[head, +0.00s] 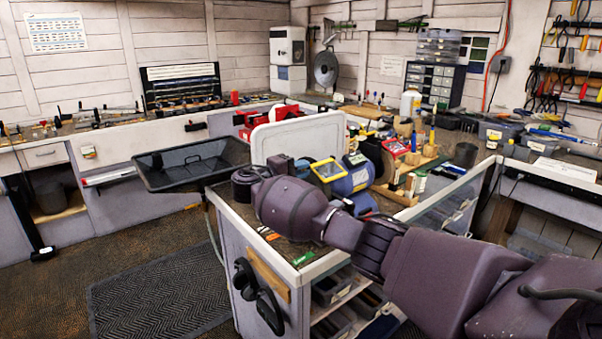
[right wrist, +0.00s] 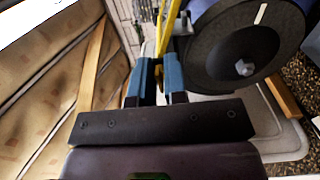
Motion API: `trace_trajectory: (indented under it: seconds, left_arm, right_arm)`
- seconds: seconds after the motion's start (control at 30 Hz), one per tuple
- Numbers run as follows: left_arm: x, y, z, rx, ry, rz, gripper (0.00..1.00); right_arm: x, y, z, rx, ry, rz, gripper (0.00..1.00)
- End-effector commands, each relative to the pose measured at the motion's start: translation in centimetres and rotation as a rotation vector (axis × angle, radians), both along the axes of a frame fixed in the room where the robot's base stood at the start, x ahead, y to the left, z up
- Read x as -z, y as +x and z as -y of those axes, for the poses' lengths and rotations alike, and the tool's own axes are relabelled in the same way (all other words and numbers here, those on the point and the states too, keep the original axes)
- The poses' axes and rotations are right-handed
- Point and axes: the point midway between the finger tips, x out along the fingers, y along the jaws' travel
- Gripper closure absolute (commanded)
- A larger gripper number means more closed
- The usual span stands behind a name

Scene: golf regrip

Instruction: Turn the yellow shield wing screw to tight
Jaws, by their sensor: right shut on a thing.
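The blue bench grinder (head: 352,182) stands on the central bench, with a yellow-framed shield (head: 326,171) on its near side. In the right wrist view, part of the yellow shield bracket (right wrist: 165,28) rises just beyond my fingertips. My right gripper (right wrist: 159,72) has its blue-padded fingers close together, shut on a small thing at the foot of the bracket. This is where the wing screw sits, but the fingers mostly hide it, and its angle cannot be told. In the head view the right hand (head: 287,166) is beside the shield, its fingertips hard to make out. My left gripper is not in view.
A dark grinding wheel (right wrist: 228,42) with a hex nut is close to the right of my fingers. A black tray (head: 192,163) is left of the bench. A white panel (head: 297,136) stands behind the hand. A wooden rack (head: 408,187) is right of the grinder.

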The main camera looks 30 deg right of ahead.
Motion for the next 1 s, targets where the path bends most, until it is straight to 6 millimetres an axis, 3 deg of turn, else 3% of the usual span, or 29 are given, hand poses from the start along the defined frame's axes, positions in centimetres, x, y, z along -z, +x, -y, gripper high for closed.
trace_trajectory:
  seconds: [0.67, 0.7, 0.87, 1.0]
  left_arm:
    - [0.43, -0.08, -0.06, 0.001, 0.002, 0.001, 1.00]
    - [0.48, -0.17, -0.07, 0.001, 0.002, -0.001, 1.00]
    - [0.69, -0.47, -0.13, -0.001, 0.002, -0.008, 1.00]
    - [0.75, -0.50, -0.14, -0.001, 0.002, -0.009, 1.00]
  right_arm:
    - [0.22, -0.04, -0.10, 0.000, 0.008, 0.064, 1.00]
    - [0.22, -0.04, -0.10, 0.000, 0.008, 0.064, 0.86]
    - [0.16, -0.02, -0.08, 0.000, 0.007, 0.065, 0.62]
    - [0.10, -0.02, -0.05, 0.000, 0.007, 0.065, 0.62]
